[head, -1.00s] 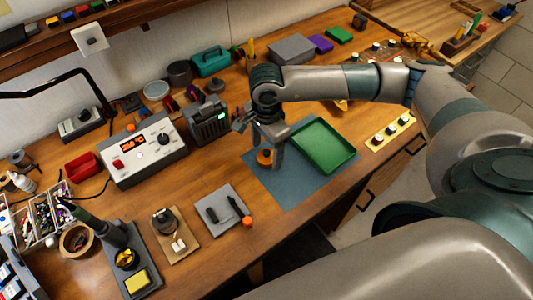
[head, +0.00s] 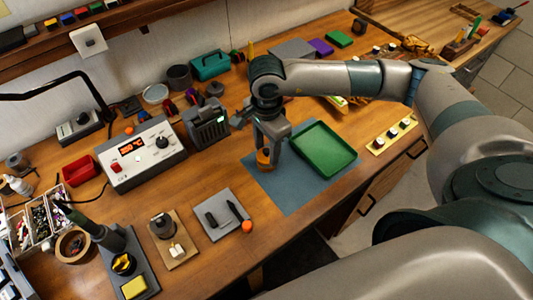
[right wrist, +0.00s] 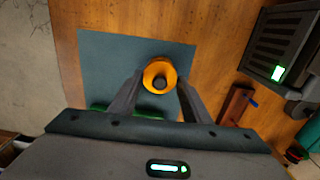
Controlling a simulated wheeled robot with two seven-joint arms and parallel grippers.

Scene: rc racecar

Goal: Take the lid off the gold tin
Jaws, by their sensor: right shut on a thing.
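A round orange-gold object (head: 264,157), which looks like the gold tin, stands at the blue-grey mat. In the right wrist view it shows from above as a gold ring with a dark centre (right wrist: 160,75). I cannot tell the lid from the body, or whether it is lifted. My right gripper (head: 268,150) points down and is shut on the gold tin, with a finger on either side in the right wrist view (right wrist: 158,88). The fingers hide part of its sides. My left gripper is not in view.
The blue-grey mat (head: 285,192) lies under the hand, with a green tray (head: 324,150) just right. A grey box with a green light (head: 208,124) stands to the left. A grey pad (head: 222,217) with small tools lies at front left. Bare wood lies between.

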